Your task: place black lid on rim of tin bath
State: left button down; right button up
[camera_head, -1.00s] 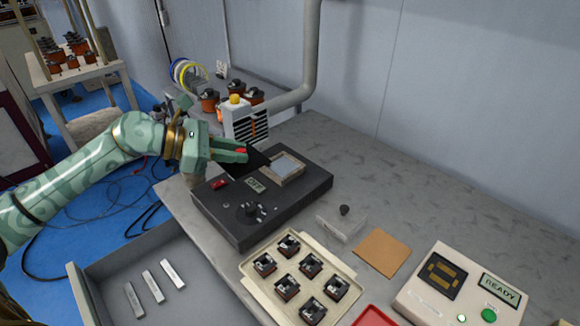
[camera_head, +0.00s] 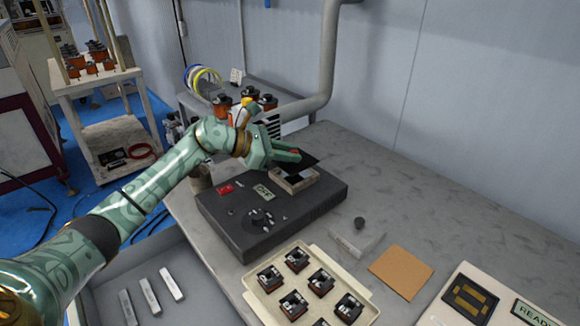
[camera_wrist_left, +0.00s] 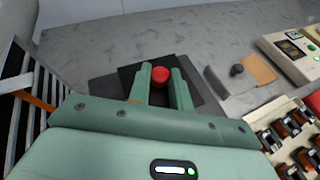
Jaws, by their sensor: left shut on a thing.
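The black lid (camera_head: 302,163) is a thin dark plate with a red knob. My left gripper (camera_head: 299,154) is shut on the knob, which shows between the two green fingers in the left wrist view (camera_wrist_left: 160,76). The lid hangs over the tin bath (camera_head: 291,186), a pale-rimmed rectangular well on top of the dark control box. The lid hides most of the bath's opening. I cannot tell whether the lid touches the rim. In the left wrist view the lid (camera_wrist_left: 129,76) spreads out behind the fingers. My right gripper is not in view.
The dark box (camera_head: 245,230) carries a red switch, a small display and a dial. A pale block with a black knob (camera_head: 358,232), a brown pad (camera_head: 401,272) and a tray of coils (camera_head: 256,290) lie nearby. A grey duct (camera_head: 327,70) and slatted vent stand behind.

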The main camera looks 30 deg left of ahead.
aim_at(281, 163)
pick_arm(q)
jog(key=f, duration=0.2)
jog(key=f+b, duration=0.1)
jog(key=shift+w+f, duration=0.2)
jog(key=shift+f, duration=0.2)
jog(key=shift+r, duration=0.15)
jog(key=c, duration=1.3)
grip_release()
jog(key=shift+s+r, duration=0.1)
jog(key=p+v, duration=0.2)
jog(key=v, duration=1)
